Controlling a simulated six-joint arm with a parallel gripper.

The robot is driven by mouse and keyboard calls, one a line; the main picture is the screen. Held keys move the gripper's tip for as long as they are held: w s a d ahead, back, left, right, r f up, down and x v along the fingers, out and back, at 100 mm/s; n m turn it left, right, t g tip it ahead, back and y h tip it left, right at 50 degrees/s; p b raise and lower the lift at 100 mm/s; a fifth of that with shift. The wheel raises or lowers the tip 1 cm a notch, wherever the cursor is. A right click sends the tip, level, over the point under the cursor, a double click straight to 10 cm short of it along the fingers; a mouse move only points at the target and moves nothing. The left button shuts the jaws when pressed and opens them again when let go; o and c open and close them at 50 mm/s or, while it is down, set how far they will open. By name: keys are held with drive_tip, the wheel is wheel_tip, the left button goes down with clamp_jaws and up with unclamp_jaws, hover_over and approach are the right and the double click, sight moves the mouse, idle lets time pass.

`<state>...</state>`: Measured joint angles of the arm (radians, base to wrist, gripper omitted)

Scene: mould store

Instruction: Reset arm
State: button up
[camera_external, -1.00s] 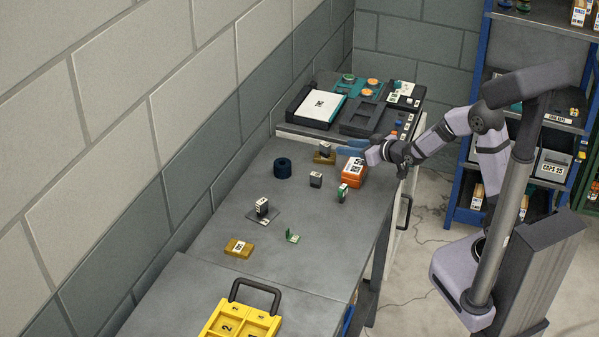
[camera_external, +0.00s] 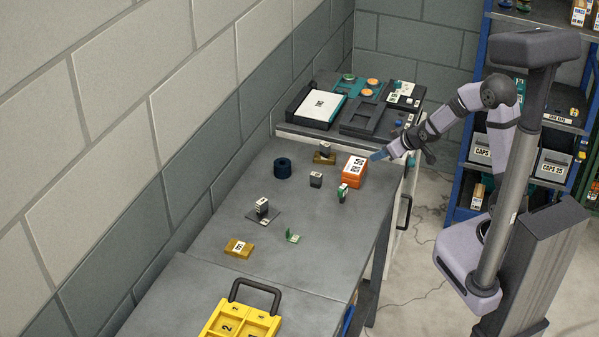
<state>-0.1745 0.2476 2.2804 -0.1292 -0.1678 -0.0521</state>
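My gripper (camera_external: 376,156) is at the right edge of the grey table, just right of the orange box (camera_external: 354,172) with white labels. My arm reaches in from the right, bent at the elbow.
Trays (camera_external: 315,107) lie at the back. A blue-framed shelf (camera_external: 467,185) stands right. Floor space lies between.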

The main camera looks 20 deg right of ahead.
drive_tip(key=s+d+f+m+g+h, duration=0.1)
drive_tip(key=s+d+g, duration=0.3)
drive_tip(key=s, duration=0.9)
drive_tip(key=s+d+f+m+g+p, duration=0.1)
drive_tip(key=s+d+m+g, duration=0.2)
drive_tip(key=s, duration=1)
drive_tip(key=shift+d+g+h, duration=0.4)
drive_tip(key=shift+d+g, duration=0.5)
drive_tip(key=shift+d, duration=0.1)
